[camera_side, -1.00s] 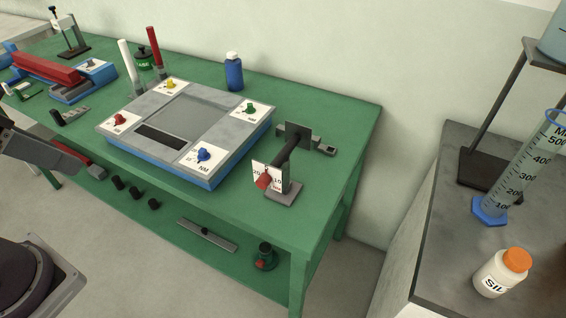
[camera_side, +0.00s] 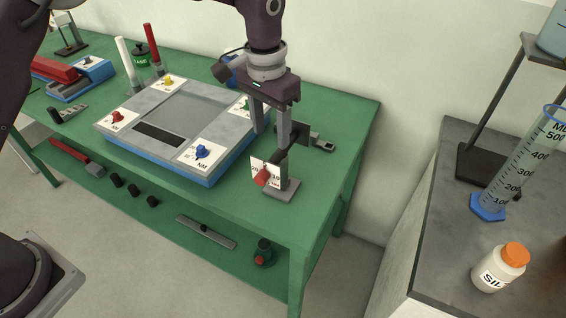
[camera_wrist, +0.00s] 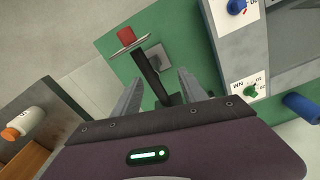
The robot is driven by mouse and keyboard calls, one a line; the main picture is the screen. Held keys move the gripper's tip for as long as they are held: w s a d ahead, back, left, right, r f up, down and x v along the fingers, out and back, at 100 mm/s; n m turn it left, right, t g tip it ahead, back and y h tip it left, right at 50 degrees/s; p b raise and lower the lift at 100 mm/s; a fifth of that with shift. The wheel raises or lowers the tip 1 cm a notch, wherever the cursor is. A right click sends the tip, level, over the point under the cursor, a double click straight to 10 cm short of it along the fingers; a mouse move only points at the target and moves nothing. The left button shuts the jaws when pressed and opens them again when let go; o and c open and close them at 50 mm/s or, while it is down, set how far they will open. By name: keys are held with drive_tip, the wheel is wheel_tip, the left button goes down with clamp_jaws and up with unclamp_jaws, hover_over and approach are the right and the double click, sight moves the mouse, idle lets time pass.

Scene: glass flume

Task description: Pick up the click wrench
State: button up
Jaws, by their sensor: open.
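What looks like the click wrench is a black bar with a red end (camera_side: 262,177), held roughly level at a small grey stand near the right end of the green bench. A white plate (camera_side: 258,165) with printed figures stands behind the red end. My gripper (camera_side: 271,131) is open and points down above the bar, one finger on each side. In the wrist view the black bar (camera_wrist: 146,72) runs between the two spread fingers, with the red end out beyond them. I cannot tell whether either finger touches it.
A grey and blue panel (camera_side: 130,121) with coloured knobs lies left of the stand. A blue bottle (camera_side: 231,72) is behind, partly hidden by my arm. A dark block with a plate (camera_side: 318,142) lies behind right. The bench's front right corner is clear.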

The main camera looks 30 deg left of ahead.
sight(283, 163)
drive_tip(key=f, duration=0.3)
drive_tip(key=w+d+f, duration=0.1)
drive_tip(key=f, duration=0.3)
drive_tip(key=d+f, duration=0.1)
drive_tip(key=f, duration=0.2)
drive_tip(key=shift+w+f, duration=0.15)
drive_tip(key=shift+f, duration=0.05)
clamp_jaws()
drive_tip(key=shift+r, duration=0.1)
idle(0.8)
